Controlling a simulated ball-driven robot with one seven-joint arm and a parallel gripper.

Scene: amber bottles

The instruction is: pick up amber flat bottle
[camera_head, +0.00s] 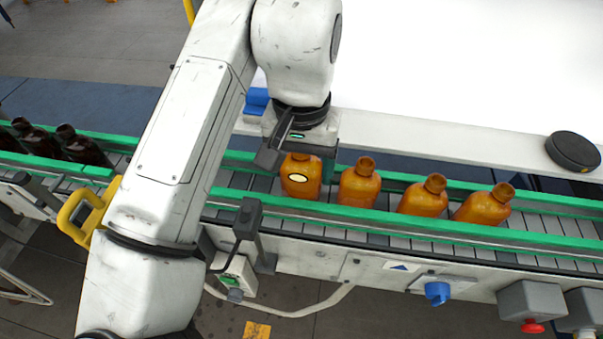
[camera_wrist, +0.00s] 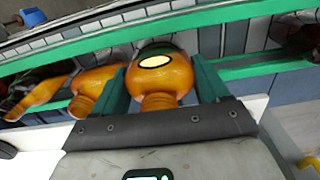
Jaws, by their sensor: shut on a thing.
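Several amber flat bottles stand in a row on the conveyor. The leftmost amber flat bottle (camera_head: 301,178), with a pale oval label, is between the fingers of my gripper (camera_head: 303,160). In the wrist view the same bottle (camera_wrist: 160,76) sits between the two green fingers of my gripper (camera_wrist: 163,80), neck toward the palm. The gripper is shut on it. The bottle looks upright on the belt; whether it is lifted at all I cannot tell. The other amber bottles (camera_head: 358,184), (camera_head: 424,196) and (camera_head: 484,205) stand to its right, apart from the gripper.
Green guide rails (camera_head: 400,229) run along both sides of the conveyor belt (camera_head: 250,181). Dark bottles (camera_head: 84,148) stand on the belt at the left. A black round disc (camera_head: 573,151) lies on the white ledge at the right. A yellow handle (camera_head: 88,210) is beside my arm.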

